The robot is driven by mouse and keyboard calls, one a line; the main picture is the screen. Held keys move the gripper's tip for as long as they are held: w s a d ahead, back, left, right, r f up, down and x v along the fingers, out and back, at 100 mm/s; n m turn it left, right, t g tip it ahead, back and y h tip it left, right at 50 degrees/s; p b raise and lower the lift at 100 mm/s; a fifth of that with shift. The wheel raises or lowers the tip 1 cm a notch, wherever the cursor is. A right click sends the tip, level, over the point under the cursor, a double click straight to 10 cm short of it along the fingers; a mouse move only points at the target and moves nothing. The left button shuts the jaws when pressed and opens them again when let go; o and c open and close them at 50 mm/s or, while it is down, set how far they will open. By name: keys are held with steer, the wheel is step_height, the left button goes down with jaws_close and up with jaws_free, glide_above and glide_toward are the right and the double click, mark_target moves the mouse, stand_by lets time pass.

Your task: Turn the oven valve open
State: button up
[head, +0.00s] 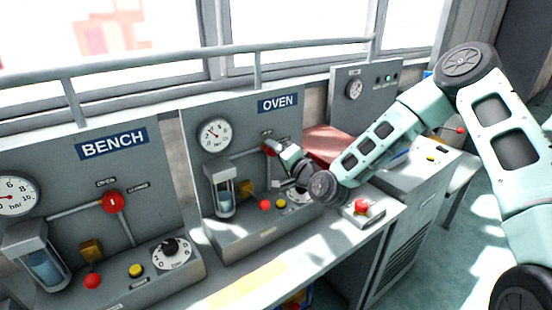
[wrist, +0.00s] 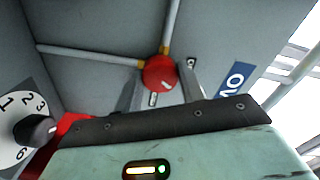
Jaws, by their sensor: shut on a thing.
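The oven panel (head: 254,110) is a grey board with a blue OVEN sign (head: 278,103), partly seen in the wrist view (wrist: 235,82). Its valve is a red round knob (wrist: 160,73) where pipes meet, and it also shows in the head view (head: 270,147), mostly covered by my gripper. My gripper (head: 278,150) is at the valve, and in the wrist view its two fingers (wrist: 160,90) stand on either side of the knob, shut on it. The knob's exact turn angle and its lettering are hard to read.
A rail (head: 170,58) runs above.

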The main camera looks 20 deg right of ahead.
steer(key=shift+f+n+b, duration=0.15)
steer(key=shift+n+b, duration=2.3)
steer(key=shift+n, duration=0.75)
steer(key=o, duration=1)
steer(key=b+v, duration=0.2)
steer(key=v, duration=1)
